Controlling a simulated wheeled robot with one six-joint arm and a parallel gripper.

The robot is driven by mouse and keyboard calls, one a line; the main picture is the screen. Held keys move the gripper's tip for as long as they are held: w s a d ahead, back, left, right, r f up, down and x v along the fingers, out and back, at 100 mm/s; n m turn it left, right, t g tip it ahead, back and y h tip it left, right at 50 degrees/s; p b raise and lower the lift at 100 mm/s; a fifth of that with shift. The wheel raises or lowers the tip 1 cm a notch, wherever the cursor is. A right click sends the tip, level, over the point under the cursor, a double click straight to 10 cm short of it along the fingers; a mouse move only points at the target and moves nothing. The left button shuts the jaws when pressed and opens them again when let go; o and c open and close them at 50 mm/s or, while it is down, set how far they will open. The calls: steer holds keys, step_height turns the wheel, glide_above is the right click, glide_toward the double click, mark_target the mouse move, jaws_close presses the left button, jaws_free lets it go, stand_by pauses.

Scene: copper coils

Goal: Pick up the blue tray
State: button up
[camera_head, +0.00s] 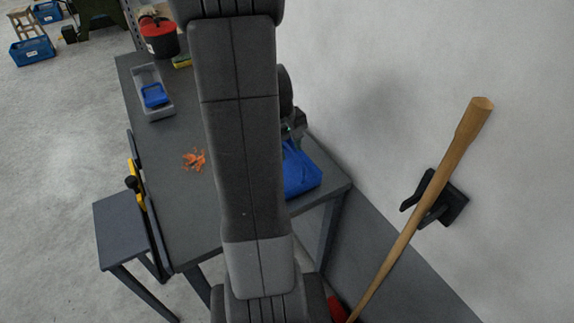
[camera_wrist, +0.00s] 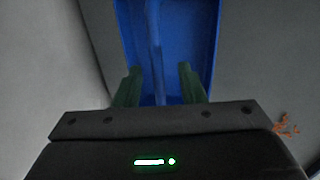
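The blue tray (camera_head: 303,175) lies at the right end of the dark grey table, close to the wall. My arm hides its left part in the head view. In the wrist view the blue tray (camera_wrist: 200,25) fills the top middle, with a raised blue strip like a handle or divider running down its centre. My gripper (camera_wrist: 160,70) is over the tray with its two green-grey fingers apart, one on each side of that strip. I cannot tell whether they touch it. In the head view my gripper (camera_head: 296,137) is mostly hidden behind my arm.
A pile of orange scraps (camera_head: 194,160) lies mid-table. A grey tray (camera_head: 150,92) holding a blue item (camera_head: 154,95), a red bucket (camera_head: 159,37) and a yellow sponge (camera_head: 181,61) are at the far end. A wooden handle (camera_head: 420,210) hangs in a black wall bracket (camera_head: 436,200) at right.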

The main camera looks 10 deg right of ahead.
steer(key=shift+s+d+f, duration=0.1)
steer(key=shift+d+f, duration=0.15)
steer(key=shift+f, duration=0.6)
steer(key=shift+d+f, duration=0.2)
steer(key=shift+f, duration=0.6)
jaws_close()
